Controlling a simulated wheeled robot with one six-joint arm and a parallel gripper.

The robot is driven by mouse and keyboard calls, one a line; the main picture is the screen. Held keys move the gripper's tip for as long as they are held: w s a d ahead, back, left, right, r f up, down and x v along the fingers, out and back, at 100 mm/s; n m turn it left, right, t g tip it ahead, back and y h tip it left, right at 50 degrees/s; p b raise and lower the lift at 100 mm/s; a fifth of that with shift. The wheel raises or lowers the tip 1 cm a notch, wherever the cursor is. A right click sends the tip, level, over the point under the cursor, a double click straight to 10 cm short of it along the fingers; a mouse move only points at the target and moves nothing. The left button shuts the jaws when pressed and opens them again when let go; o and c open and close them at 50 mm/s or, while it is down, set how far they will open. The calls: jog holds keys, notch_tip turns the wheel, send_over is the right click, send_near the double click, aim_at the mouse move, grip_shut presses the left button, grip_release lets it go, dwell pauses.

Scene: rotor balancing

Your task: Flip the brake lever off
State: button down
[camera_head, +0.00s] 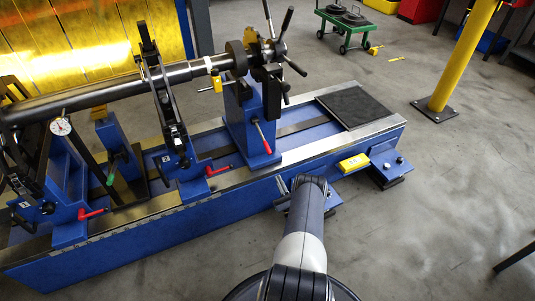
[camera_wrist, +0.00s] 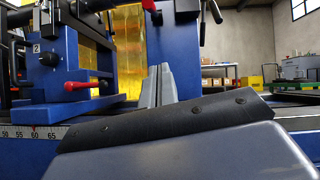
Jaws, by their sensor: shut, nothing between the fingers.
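Several short levers with red grips are on the blue balancing machine. One red lever (camera_head: 262,137) hangs down the front of the tall blue headstock; its red grip (camera_wrist: 149,6) is at the top of the wrist view. Another red lever (camera_head: 217,171) sticks out low from the right roller support and also shows in the wrist view (camera_wrist: 86,86). No label tells which is the brake. My gripper (camera_wrist: 160,72) shows as two grey fingers, shut and empty, in front of the headstock and apart from both levers.
The rotor shaft (camera_head: 110,91) lies across the supports, with a spoked handwheel (camera_head: 270,52) at its right end. A third red lever (camera_head: 91,214) is on the left support. A yellow box (camera_head: 354,162) sits on the front ledge.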

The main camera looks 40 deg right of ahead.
jog(key=shift+w+b, duration=0.1)
jog(key=shift+b, duration=0.25)
jog(key=b, duration=0.9)
send_near(262, 137)
jog(key=shift+w+d, duration=0.25)
jog(key=shift+w, duration=0.45)
jog(key=shift+w+d, duration=0.2)
jog(key=shift+w, duration=0.5)
jog(key=shift+d, duration=0.1)
